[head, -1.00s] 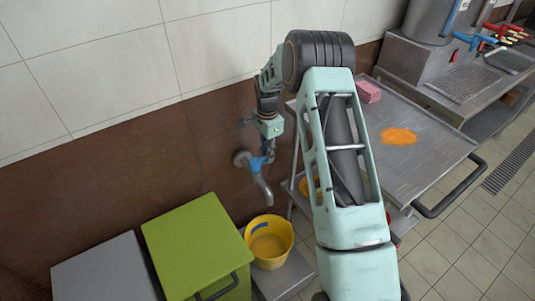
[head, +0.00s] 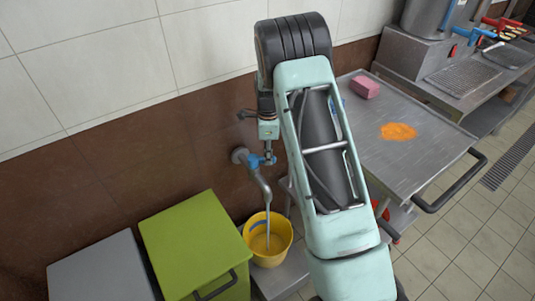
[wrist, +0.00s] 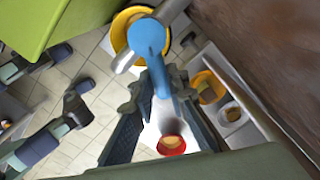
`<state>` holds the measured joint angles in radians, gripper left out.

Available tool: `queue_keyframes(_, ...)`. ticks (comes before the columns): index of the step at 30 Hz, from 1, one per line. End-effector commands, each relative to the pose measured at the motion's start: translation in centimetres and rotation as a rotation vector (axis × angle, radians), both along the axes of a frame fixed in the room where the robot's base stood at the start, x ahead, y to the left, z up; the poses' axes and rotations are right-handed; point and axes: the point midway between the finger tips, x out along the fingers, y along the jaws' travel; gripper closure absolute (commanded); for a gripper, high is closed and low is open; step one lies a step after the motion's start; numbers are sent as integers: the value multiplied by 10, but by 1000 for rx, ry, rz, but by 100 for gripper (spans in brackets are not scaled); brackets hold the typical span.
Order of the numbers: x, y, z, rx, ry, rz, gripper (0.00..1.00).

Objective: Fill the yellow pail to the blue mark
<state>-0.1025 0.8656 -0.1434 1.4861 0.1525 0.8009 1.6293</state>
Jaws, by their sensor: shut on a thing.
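The yellow pail (head: 281,255) stands upright on a low grey stand below the wall tap (head: 260,184). A thin stream of water (head: 267,222) runs from the spout into it. The blue mark (head: 257,225) shows on the pail's inner wall, above the bottom. The water level is hard to make out. My gripper (head: 266,152) is shut on the tap's blue handle (head: 254,161). In the wrist view the handle (wrist: 150,38) sits at my fingertips (wrist: 161,88), with the pail's rim (wrist: 119,29) beyond, partly hidden by the tap.
A green-lidded bin (head: 190,240) and a grey-lidded bin (head: 100,270) stand left of the pail. A steel cart (head: 440,150) at right carries a pink sponge (head: 364,87) and an orange spill (head: 398,131). The wall (head: 110,170) is close behind the tap.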

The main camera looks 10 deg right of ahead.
Motion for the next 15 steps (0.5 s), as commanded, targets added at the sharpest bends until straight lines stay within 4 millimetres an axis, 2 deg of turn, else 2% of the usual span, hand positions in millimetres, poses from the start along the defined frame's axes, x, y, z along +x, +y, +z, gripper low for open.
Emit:
queue_keyframes(6,-4,1,1,-1,-1,-80,100)
queue_keyframes(15,-5,2,1,1,-1,-112,100)
